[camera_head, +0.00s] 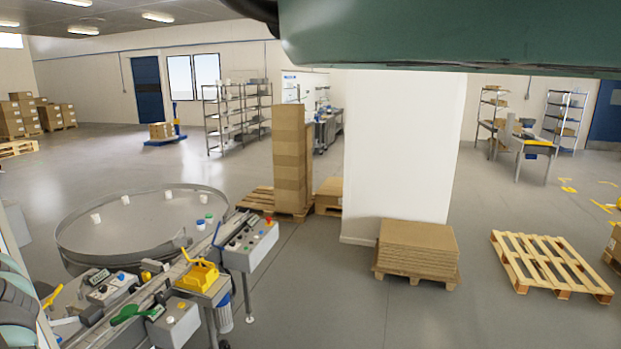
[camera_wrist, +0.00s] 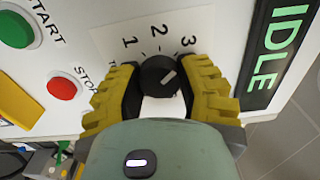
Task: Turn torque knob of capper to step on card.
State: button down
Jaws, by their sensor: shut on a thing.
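The black torque knob (camera_wrist: 157,79) is on a white panel (camera_wrist: 110,18) in the wrist view. It has a short white pointer mark that slants up and right, towards the printed 3. The numbers 1, 2 and 3 run in an arc above the knob. My gripper (camera_wrist: 160,88) is shut on the knob, with one yellow and black finger on each side of it. I cannot make out a step card in either view.
A green START button (camera_wrist: 14,29) and a red STOP button (camera_wrist: 62,88) are left of the knob. A display (camera_wrist: 283,40) reading IDLE is on the right. The head view shows a round table (camera_head: 140,225), a conveyor line (camera_head: 150,293) and a pallet (camera_head: 550,265).

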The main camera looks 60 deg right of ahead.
jog(key=c, duration=0.5)
grip_release()
jog(key=shift+d, duration=0.1)
jog(key=shift+s, duration=0.1)
jog(key=v, duration=1.1)
jog(key=shift+s+d, duration=0.15)
jog(key=shift+s, duration=0.2)
